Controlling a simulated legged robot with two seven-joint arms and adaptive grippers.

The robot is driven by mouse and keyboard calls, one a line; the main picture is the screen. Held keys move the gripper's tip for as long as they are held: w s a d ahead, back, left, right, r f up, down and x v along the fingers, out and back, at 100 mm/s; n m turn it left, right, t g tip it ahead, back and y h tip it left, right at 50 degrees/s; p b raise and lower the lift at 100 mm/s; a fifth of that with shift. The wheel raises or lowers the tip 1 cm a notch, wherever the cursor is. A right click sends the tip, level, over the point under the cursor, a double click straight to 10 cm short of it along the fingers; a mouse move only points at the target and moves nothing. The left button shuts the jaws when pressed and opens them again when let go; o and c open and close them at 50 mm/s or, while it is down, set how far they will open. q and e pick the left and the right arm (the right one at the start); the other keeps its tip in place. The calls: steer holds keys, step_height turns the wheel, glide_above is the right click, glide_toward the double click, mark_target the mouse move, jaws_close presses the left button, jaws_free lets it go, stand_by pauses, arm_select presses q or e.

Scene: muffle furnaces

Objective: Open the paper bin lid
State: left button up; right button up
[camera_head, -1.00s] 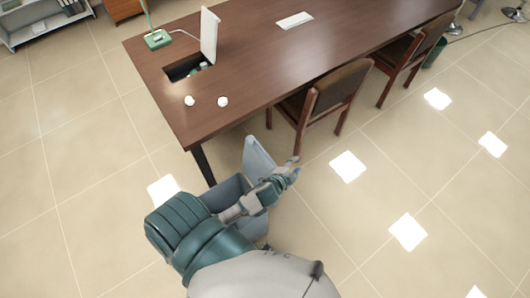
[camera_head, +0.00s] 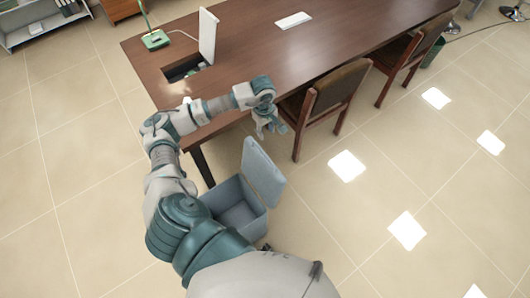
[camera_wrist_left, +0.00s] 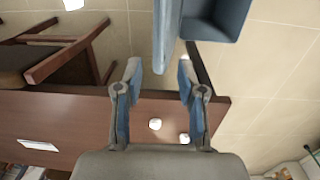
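The paper bin (camera_head: 236,208) is a blue-grey box on the floor in front of the table. Its lid (camera_head: 263,173) stands raised, tilted up on the right side of the bin, and I see into the bin. My left gripper (camera_head: 271,130) is above and beyond the lid, by the table edge and the chair, apart from the lid. In the left wrist view the gripper (camera_wrist_left: 157,75) has its two fingers spread with nothing between them. The bin (camera_wrist_left: 217,18) and the lid's edge (camera_wrist_left: 166,35) show at the top there. My right gripper is not in view.
A brown table (camera_head: 260,60) lies beyond the bin, with an open flap (camera_head: 208,36), a green lamp (camera_head: 156,40) and a white item (camera_head: 294,20). A wooden chair (camera_head: 325,100) stands right of my gripper.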

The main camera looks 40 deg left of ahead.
mark_target(265, 154)
arm_select(q)
steer(key=f, duration=0.5)
steer(key=f+p, duration=0.1)
steer(key=f, duration=1.1)
steer(key=shift+w+a+f+p, duration=0.1)
steer(key=shift+a+p, duration=0.15)
steer(key=shift+p, duration=0.15)
jaws_close()
